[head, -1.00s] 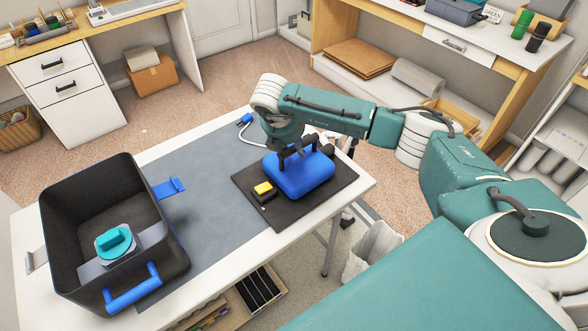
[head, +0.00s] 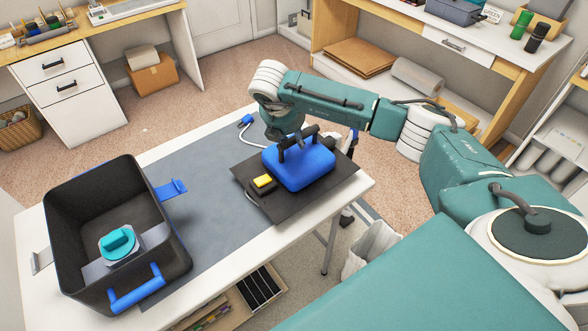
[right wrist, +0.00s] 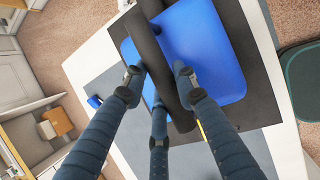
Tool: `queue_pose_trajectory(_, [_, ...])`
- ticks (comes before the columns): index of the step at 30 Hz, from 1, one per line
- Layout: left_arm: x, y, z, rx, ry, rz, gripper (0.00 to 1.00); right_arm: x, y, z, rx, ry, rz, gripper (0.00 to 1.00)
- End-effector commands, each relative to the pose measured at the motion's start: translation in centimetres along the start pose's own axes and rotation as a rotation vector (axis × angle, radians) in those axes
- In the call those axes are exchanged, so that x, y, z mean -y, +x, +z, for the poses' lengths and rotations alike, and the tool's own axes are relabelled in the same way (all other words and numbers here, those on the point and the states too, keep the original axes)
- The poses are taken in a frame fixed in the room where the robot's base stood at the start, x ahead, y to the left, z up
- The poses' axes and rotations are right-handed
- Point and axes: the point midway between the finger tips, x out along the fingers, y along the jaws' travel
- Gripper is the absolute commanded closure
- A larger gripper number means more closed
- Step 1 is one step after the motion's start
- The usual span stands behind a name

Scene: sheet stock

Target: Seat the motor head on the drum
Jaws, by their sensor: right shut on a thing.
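The motor head (head: 303,169) has a blue rounded housing on a square black plate, with a yellow switch and a black top handle. My right gripper (head: 298,141) is shut on that handle, and the plate appears slightly above the table. In the right wrist view, my gripper's fingers (right wrist: 158,88) close around the black handle of the motor head (right wrist: 215,55). The drum (head: 88,190) is an open, dark, square-sided tub at the table's left. It has blue latches, and a grey and teal piece (head: 118,243) inside. My left gripper is out of view.
A grey mat (head: 205,190) covers the white table (head: 335,200) between drum and motor head, and is mostly clear. A cord with a blue plug (head: 246,120) lies behind the motor head. A blue latch (head: 170,190) sticks out from the drum towards it.

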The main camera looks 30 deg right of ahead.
Motion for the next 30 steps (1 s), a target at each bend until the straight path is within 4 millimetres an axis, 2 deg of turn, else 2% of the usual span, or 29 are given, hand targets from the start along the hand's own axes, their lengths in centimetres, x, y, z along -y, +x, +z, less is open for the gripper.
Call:
queue_pose_trajectory(1, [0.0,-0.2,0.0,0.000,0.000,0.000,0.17,-0.3,-0.6,0.3,0.002,0.003,0.006,1.00])
queue_pose_trajectory(18, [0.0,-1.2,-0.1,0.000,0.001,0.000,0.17,-0.8,-2.7,1.2,0.001,0.004,0.007,1.00])
queue_pose_trajectory(30, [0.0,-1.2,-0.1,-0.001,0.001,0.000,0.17,-0.8,-2.8,1.2,0.001,0.003,0.006,1.00])
